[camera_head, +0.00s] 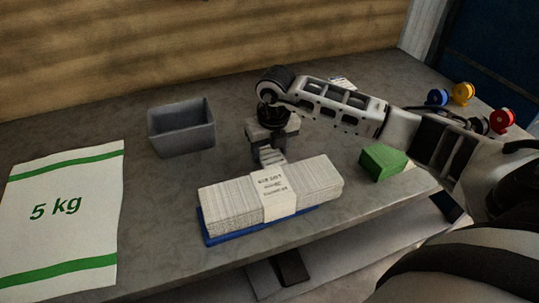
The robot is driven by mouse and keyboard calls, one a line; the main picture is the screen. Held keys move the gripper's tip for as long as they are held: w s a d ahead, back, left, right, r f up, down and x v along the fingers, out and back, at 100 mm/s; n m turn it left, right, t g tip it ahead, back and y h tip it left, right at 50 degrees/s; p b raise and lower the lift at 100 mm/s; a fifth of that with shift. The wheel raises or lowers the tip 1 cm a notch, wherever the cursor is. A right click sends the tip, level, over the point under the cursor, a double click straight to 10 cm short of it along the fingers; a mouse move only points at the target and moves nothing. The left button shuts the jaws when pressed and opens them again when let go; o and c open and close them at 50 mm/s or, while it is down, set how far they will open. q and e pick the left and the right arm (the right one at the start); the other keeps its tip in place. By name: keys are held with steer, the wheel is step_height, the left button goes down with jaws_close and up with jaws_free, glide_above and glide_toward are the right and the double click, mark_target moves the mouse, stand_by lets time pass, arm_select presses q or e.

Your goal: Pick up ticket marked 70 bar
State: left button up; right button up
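A bundle of pale sheets (228,205) lies at the front middle of the bench in the head view. A white paper band (276,190) with small dark print wraps its middle; I cannot read the print surely as 70 bar. A small white printed piece (341,83) lies at the back, partly hidden by my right arm. My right gripper (268,158) points down just behind the bundle, near its band. Its fingertips are partly hidden, so I cannot tell whether it is open, shut or touching the bundle. My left gripper is out of view.
The bundle sits on a blue base (212,238). A grey bin (182,128) stands behind left. A white 5 kg sack (60,235) lies at left. A green block (383,162) is right of the bundle. Blue (437,97), yellow (462,93) and red (501,121) reels stand far right.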

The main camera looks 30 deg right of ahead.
steer(key=shift+c, duration=1.1)
steer(key=shift+r, duration=0.15)
